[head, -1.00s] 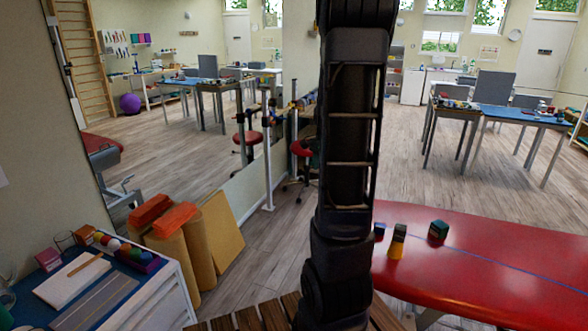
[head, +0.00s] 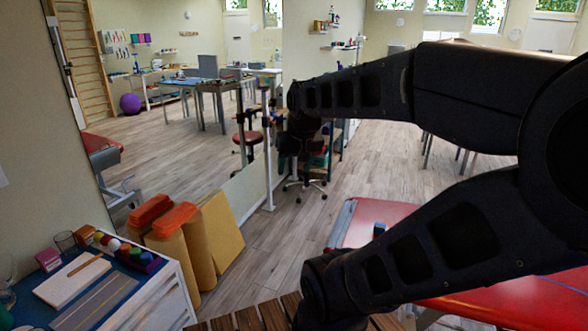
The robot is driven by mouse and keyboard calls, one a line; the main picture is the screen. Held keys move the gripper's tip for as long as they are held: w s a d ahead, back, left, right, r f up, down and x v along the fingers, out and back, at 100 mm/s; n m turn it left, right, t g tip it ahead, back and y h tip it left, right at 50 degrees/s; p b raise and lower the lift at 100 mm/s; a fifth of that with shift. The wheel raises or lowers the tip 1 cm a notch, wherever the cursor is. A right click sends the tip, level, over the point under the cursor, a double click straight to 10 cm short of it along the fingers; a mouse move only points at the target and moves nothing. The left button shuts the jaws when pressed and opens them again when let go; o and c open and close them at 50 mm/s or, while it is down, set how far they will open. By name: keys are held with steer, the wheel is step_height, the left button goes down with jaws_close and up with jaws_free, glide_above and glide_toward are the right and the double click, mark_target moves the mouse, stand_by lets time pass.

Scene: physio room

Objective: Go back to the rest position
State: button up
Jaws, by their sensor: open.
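My gripper (head: 300,148) is the small dark end of my arm, left of the picture's middle, pointing down. It hangs in the air in front of a wheeled stool and the end of a mirror wall. It is open, and I see nothing held in it; its fingers are small and dark against the stool. My arm is folded, with its elbow out at the right edge. The arm hides much of the red treatment table (head: 378,211) and the room behind it.
The red table lies below my arm, with a small block (head: 379,230) on it. At lower left are a white cabinet (head: 165,291) with a blue top and several small items, and yellow rolls (head: 187,255) with orange ones on top. Wood floor (head: 250,240) is clear between.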

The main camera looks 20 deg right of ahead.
steer(key=shift+s+a+n, duration=0.3)
steer(key=shift+s, duration=0.25)
steer(key=shift+s+a+n, duration=0.25)
steer(key=shift+s+n, duration=0.05)
steer(key=shift+s, duration=0.2)
stand_by(0.6)
